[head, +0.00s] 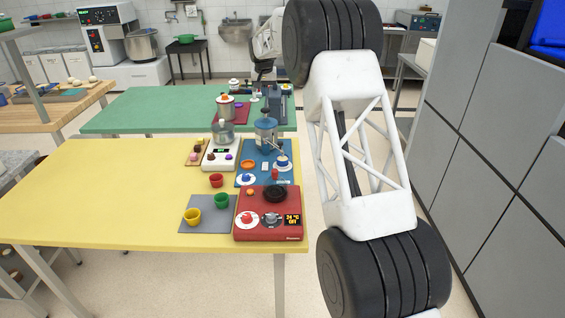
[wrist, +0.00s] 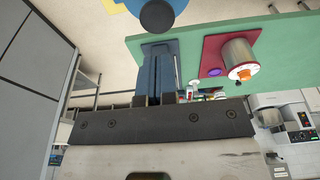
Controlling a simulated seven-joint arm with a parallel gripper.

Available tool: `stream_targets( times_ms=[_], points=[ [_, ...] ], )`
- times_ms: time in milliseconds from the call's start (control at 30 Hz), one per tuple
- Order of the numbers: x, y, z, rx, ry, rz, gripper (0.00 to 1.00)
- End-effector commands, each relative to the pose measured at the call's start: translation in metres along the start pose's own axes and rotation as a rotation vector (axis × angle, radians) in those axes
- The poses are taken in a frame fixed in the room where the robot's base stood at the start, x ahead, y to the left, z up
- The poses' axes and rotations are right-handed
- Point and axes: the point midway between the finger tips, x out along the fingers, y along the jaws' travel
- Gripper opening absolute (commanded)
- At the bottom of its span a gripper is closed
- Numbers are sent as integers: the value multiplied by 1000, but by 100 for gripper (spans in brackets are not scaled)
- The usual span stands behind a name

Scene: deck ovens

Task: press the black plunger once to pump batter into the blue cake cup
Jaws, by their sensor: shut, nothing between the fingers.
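The batter dispenser (head: 265,134), with a blue body, stands on a blue mat on the yellow table in the head view. Its black plunger (head: 264,111) sticks up on top. In the wrist view a dark round knob (wrist: 158,14), apparently the plunger top, shows at the top edge.
A red hotplate (head: 268,222) with a black pan stands at the front of the yellow table (head: 110,190). Red, green and yellow cups and a white scale with a pot are left of the dispenser. A green table (head: 150,110) with another pot (wrist: 238,58) stands behind.

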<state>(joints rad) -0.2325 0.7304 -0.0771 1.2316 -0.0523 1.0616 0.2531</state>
Motion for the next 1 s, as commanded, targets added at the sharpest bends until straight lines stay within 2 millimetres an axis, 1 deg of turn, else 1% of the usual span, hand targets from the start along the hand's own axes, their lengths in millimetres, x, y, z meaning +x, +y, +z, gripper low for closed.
stream_targets(
  times_ms=[200, 367, 800, 1000],
  points=[
    [-14, 0, -3, 0, -1, 0, 0],
    [-23, 0, -5, 0, 0, 0, 0],
    [-26, 0, -4, 0, -1, 0, 0],
    [-36, 7, 2, 1, 0, 0, 0]
  ],
)
